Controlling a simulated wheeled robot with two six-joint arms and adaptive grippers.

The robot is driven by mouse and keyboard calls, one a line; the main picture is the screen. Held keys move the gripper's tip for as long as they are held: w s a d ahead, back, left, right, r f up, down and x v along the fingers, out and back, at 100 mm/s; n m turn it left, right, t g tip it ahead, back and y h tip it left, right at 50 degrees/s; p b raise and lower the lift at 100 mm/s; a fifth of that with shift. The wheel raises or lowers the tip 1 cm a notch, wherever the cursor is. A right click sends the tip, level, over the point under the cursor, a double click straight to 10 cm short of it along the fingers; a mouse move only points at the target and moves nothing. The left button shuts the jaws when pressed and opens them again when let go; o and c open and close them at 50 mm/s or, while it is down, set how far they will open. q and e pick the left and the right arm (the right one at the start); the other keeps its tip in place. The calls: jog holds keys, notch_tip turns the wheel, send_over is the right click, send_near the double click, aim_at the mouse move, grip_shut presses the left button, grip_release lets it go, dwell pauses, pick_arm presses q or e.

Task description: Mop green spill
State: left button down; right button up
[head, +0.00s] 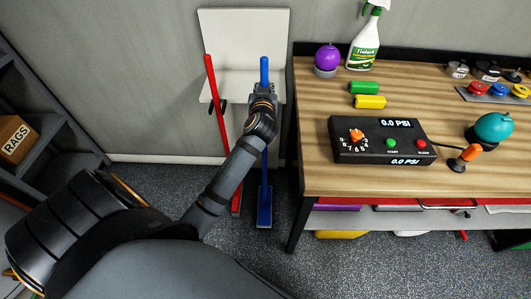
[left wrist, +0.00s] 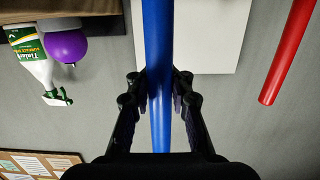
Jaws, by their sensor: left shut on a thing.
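A blue-handled mop (head: 264,207) stands upright against a white wall rack, its blue head low near the floor. My left gripper (head: 263,92) is shut on its handle near the top. The left wrist view shows the blue handle (left wrist: 158,60) running between the fingers of the left gripper (left wrist: 160,95). A red-handled tool (head: 217,110) leans to the left of the blue one, apart from the gripper; its red handle also shows in the left wrist view (left wrist: 288,50). No green spill is visible. My right gripper is not in view.
A wooden workbench (head: 312,135) stands close on the right, holding a spray bottle (head: 364,42), a purple ball (head: 327,57) and a black pressure box (head: 350,150). Dark shelves with a rags box (head: 15,140) are at left. Speckled floor (head: 370,262) in front is clear.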

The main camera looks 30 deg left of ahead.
pick_arm(q)
jog(key=f+v, duration=0.1)
jog(key=v, duration=0.6)
jog(key=shift+s+d, duration=0.2)
jog(key=shift+s, duration=0.2)
